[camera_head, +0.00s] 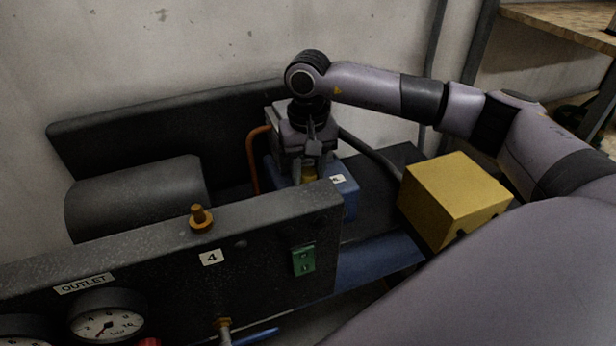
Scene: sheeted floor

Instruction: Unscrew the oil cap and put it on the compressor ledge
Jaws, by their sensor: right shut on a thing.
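The oil cap (309,175) shows as a small yellow piece low between the fingers of my right gripper (309,163). The gripper points down from above and is shut on it. The cap is at the blue compressor body (350,198), behind the dark front panel; its lower part is hidden, and I cannot tell whether it is still seated in its opening. The top edge of the dark panel (270,207) forms a narrow ledge in front of the gripper. My left gripper is not in view.
A brass knob (200,217) stands on the panel's top edge. A grey cylinder (135,198) lies behind the panel at left. A yellow box (453,200) stands at right, below my right arm. An orange pipe (254,160) rises left of the gripper. Gauges (106,316) are at lower left.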

